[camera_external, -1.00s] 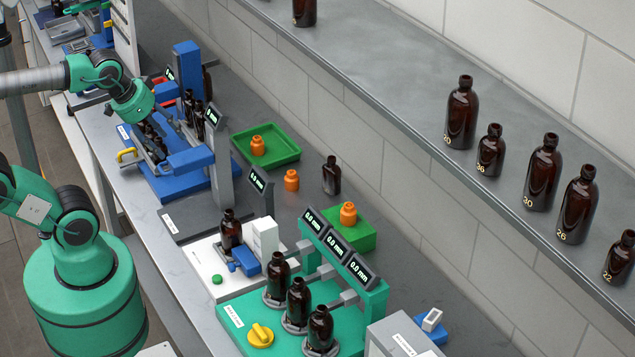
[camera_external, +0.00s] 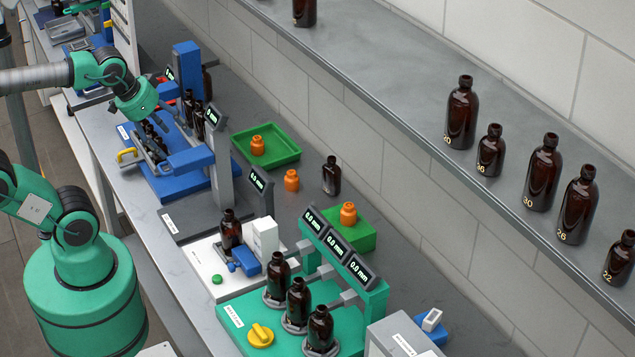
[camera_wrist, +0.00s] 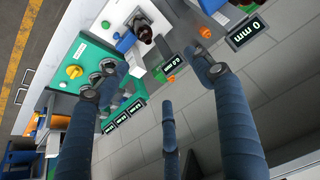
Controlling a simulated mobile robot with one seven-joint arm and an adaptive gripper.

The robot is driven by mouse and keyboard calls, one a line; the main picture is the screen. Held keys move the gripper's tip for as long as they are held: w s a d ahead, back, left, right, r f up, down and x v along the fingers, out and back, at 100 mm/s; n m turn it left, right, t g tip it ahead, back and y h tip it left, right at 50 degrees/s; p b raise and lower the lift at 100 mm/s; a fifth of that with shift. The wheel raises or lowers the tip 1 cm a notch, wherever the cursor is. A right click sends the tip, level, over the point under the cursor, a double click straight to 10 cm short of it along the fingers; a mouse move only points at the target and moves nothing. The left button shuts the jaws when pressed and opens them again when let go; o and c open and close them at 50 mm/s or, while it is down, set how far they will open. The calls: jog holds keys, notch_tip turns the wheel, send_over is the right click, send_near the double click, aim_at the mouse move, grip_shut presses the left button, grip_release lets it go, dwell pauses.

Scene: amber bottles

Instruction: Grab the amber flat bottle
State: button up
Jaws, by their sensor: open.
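Several amber bottles stand here, and I cannot tell for certain which is the flat one. One dark amber bottle (camera_external: 331,177) stands alone on the bench, right of an orange jar. Another amber bottle (camera_external: 231,232) stands upright on the white station; a bottle on a white station also shows in the wrist view (camera_wrist: 144,32). Several more stand in the green station, the front one (camera_external: 320,328) nearest the camera. My gripper (camera_external: 155,150) is over the blue station at the left, apart from these bottles. In the wrist view its dark fingers (camera_wrist: 155,88) are spread and empty.
Amber bottles (camera_external: 189,107) stand close right of my gripper, by the blue station's upright. Orange jars (camera_external: 291,180), green trays (camera_external: 270,150) and display posts (camera_external: 259,188) crowd the bench. Numbered bottles (camera_external: 543,172) stand on the grey shelf (camera_external: 400,85) along the tiled wall.

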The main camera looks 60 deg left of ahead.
aim_at(332, 166)
jog(key=w+d+f+m+b, duration=0.1)
jog(key=w+d+m+b, duration=0.25)
jog(key=w, duration=1.75)
jog(key=w+d+f+m, duration=0.1)
jog(key=w+d+f, duration=0.1)
jog(key=w+f, duration=0.35)
jog(key=w+d+f+m, duration=0.1)
jog(key=w+d+f, duration=0.1)
jog(key=w, duration=0.6)
jog(key=w+d+f+m, duration=0.1)
jog(key=w+d+f, duration=0.15)
jog(key=w, duration=0.45)
jog(key=w+a+f+g+p, duration=0.2)
jog(key=w+a+f+p, duration=0.4)
jog(key=f, duration=0.6)
jog(key=w+a+f+g+p, duration=0.2)
jog(key=w+a+f, duration=0.3)
jog(key=w+f, duration=0.45)
jog(key=shift+m+g, duration=0.65)
jog(key=shift+g, duration=0.05)
jog(key=a+f, duration=0.1)
jog(key=a, duration=0.1)
jog(key=s+a+f, duration=0.1)
jog(key=a, duration=0.1)
jog(key=s+a+f+p, duration=0.1)
jog(key=a, duration=0.1)
jog(key=shift+s+f, duration=0.2)
jog(key=shift+s+a, duration=0.2)
jog(key=shift+a, duration=0.25)
jog(key=shift+f, duration=0.1)
